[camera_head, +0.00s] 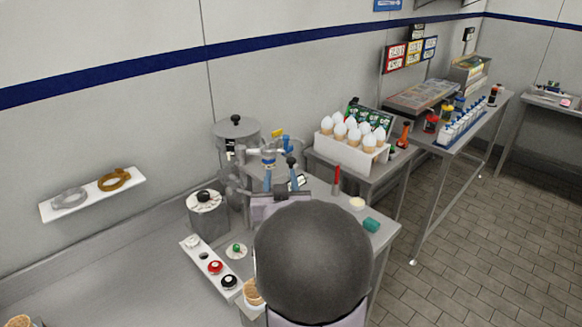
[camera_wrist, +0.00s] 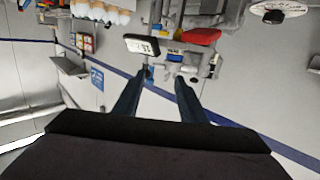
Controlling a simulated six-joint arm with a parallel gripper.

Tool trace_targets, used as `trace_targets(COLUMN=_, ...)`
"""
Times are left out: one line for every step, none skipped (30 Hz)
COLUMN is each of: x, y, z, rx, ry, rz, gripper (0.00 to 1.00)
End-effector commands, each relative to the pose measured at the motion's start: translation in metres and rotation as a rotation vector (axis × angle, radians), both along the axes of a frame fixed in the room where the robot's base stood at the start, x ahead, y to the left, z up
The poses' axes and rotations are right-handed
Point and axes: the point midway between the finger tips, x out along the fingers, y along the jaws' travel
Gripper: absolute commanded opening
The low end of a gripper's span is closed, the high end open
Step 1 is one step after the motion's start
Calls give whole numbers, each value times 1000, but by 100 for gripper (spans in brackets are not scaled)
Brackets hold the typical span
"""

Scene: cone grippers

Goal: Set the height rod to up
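My gripper (camera_head: 279,168) is at the metal machine (camera_head: 236,132) on the steel table, with its two blue fingers pointing up beside the machine's front. In the wrist view my gripper (camera_wrist: 162,77) has its fingers apart, with nothing clearly between them. A small display with dark digits (camera_wrist: 141,44) shows just beyond the fingertips, near a red part (camera_wrist: 201,36) and grey metal parts. I cannot tell which part is the height rod or how it is set. My round grey arm link hides the table's front middle in the head view.
A white strip with red and black knobs (camera_head: 215,267) lies at left, near a grey canister (camera_head: 207,213). A rack of cones (camera_head: 345,148) is behind. The floor (camera_head: 480,240) is clear at right.

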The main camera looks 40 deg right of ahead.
Motion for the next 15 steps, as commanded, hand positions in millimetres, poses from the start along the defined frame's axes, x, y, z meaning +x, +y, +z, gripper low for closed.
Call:
trace_targets(x=-5, y=-8, z=-2, rx=-17, ry=-24, rz=-23, gripper=38)
trace_targets(x=-7, y=-11, z=0, rx=-27, ry=-38, rz=-33, gripper=38)
trace_targets(x=-10, y=-15, z=2, rx=-38, ry=-53, rz=-44, gripper=38)
trace_targets(x=-12, y=-17, z=4, rx=-46, ry=-62, rz=-51, gripper=38)
trace_targets(x=-13, y=-18, z=5, rx=-50, ry=-68, rz=-56, gripper=38)
trace_targets(x=-15, y=-20, z=7, rx=-57, ry=-76, rz=-61, gripper=38)
trace_targets(x=-15, y=-20, z=8, rx=-59, ry=-80, rz=-64, gripper=38)
trace_targets(x=-15, y=-21, z=8, rx=-61, ry=-82, rz=-65, gripper=38)
trace_targets(x=-16, y=-21, z=9, rx=-62, ry=-83, rz=-66, gripper=38)
trace_targets(x=-15, y=-21, z=9, rx=-62, ry=-83, rz=-65, gripper=38)
trace_targets(x=-15, y=-21, z=9, rx=-62, ry=-83, rz=-65, gripper=38)
trace_targets(x=-14, y=-21, z=9, rx=-61, ry=-82, rz=-65, gripper=38)
trace_targets(x=-14, y=-22, z=9, rx=-60, ry=-81, rz=-64, gripper=38)
trace_targets(x=-13, y=-23, z=9, rx=-60, ry=-81, rz=-64, gripper=38)
trace_targets(x=-12, y=-24, z=9, rx=-60, ry=-80, rz=-64, gripper=38)
